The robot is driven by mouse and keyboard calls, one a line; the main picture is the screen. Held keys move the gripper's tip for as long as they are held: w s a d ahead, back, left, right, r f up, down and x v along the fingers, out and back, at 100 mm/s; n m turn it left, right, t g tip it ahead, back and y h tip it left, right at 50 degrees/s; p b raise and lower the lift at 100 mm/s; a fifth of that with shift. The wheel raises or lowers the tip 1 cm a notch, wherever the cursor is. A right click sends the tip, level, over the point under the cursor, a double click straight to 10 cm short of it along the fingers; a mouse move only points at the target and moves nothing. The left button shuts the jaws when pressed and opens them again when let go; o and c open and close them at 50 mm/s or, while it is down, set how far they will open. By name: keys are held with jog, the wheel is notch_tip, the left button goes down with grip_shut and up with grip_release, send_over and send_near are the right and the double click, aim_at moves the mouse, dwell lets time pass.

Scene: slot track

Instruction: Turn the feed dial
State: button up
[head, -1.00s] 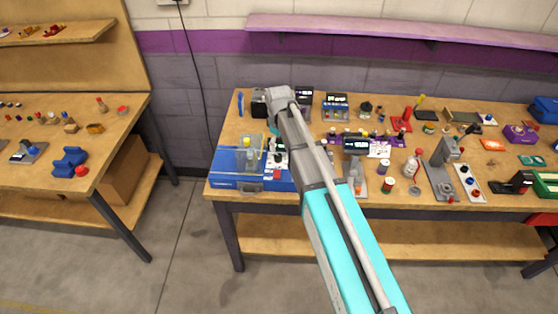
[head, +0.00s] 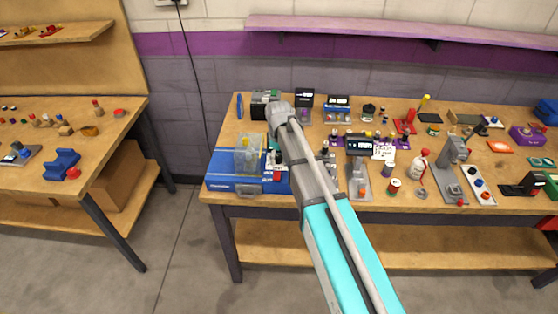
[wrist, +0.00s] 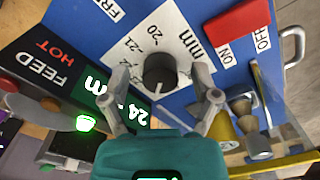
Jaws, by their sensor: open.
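The feed dial (wrist: 159,70) is a round black knob with a white pointer line, on a white scale plate (wrist: 190,40) printed with numbers and "mm". The plate is on a blue machine (head: 222,170), whose blue face (wrist: 110,35) also fills much of the wrist view. My gripper (wrist: 161,76) is open, with one finger on each side of the knob. I cannot tell whether either finger touches it. A green-lit display (wrist: 128,105) reading "24" is partly covered by the left finger. In the head view my arm hides the dial.
A red switch (wrist: 238,22) marked ON and OFF is beside the scale plate. A clear yellow-edged guard (head: 246,155) stands on the machine, close to my right finger in the wrist view. Several small devices crowd the workbench (head: 420,203) to the right.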

jog(key=shift+f, duration=0.1)
dwell(0.3)
grip_shut()
jog(key=shift+m, duration=0.3)
jog(key=m, duration=0.3)
jog(key=shift+s, duration=0.1)
jog(key=shift+a+m, duration=0.1)
jog(key=shift+m, duration=2)
